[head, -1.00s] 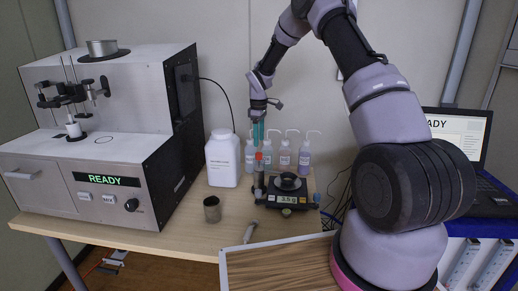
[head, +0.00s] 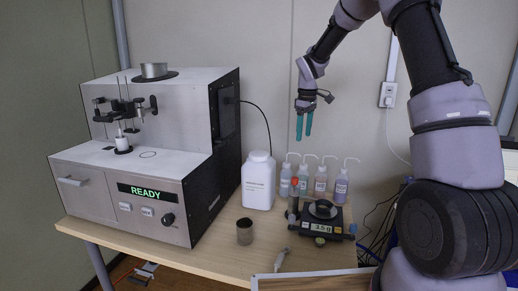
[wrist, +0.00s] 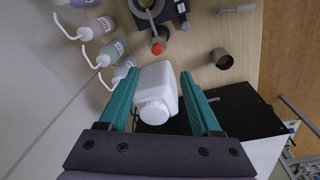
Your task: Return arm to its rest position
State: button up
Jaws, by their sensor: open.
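My gripper (head: 304,125) hangs pointing down above the back of the table in the head view. Its teal fingers are apart with nothing between them, and they also show in the wrist view (wrist: 163,98). The fingertips are above the wash bottles and clear of them. In the wrist view, the white jug (wrist: 157,92) appears between the fingers but lies well below them. My arm reaches in from the upper right of the head view.
The analyser (head: 150,150), its display reading READY, stands at left. A wall outlet (head: 388,95) is behind my arm.

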jog(key=s+d+r+m+t, duration=0.35)
jog(key=s+r+m, duration=0.35)
jog(key=s+r, duration=1.05)
jog(key=s+d+r+m+t+y, duration=0.1)
jog(key=s+m, duration=0.5)
jog(key=s, duration=1.1)
jog(key=shift+d+m+t+y, duration=0.15)
jog(key=shift+m+t+y, duration=0.2)
jog(key=shift+t, duration=0.5)
